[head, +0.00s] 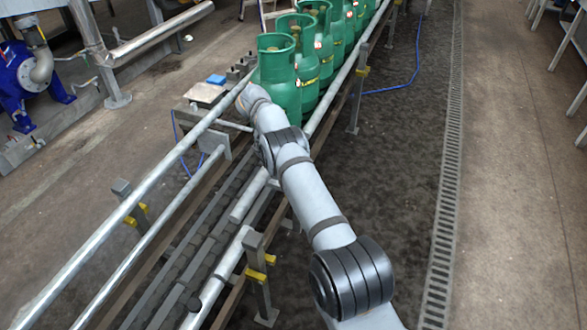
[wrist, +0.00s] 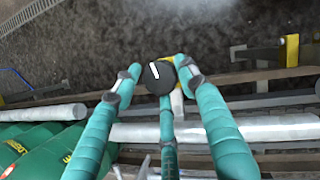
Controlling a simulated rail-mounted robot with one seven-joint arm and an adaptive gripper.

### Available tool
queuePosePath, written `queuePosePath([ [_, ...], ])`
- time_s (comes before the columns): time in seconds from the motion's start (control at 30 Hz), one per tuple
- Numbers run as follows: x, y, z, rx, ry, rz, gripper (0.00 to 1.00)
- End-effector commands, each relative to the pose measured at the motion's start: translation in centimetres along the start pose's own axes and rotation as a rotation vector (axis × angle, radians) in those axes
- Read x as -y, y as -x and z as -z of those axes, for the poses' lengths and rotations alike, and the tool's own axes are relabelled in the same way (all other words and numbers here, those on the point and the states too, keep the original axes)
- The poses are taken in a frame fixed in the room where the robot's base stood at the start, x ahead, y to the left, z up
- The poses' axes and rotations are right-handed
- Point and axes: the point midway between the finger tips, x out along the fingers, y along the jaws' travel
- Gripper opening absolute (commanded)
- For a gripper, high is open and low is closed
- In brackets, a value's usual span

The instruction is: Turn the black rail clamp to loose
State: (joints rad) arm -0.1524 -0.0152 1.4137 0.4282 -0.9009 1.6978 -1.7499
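The black rail clamp (wrist: 158,77) shows in the wrist view as a round black knob with a short white mark, which lies toward its upper left part. A yellow piece shows just beside its upper right. My gripper (wrist: 160,72) has three teal fingers with dark pads, placed around the knob: one at its left, one at its right and one below. The side fingertips are very near the knob's edge; I cannot tell whether they touch it. In the head view my arm reaches to the conveyor, and the gripper and this clamp are hidden.
Green gas cylinders (head: 278,72) stand in a row on the conveyor, near the end of my arm. Metal guide rails (head: 110,220) run along it. Another bracket with a yellow part (wrist: 291,50) stands at the right in the wrist view. A blue pump (head: 22,75) is at far left.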

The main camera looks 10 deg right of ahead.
Motion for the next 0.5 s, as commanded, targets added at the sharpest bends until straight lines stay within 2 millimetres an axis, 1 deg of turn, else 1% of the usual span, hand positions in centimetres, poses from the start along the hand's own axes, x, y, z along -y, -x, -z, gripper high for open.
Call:
queuePosePath([
  [0.03,0.20,-0.47,-0.72,0.006,-0.010,0.013,0.43],
  [0.23,0.11,-0.36,-0.53,0.005,-0.006,0.008,0.55],
  [0.5,0.04,-0.16,-0.18,0.002,-0.001,0.003,0.55],
])
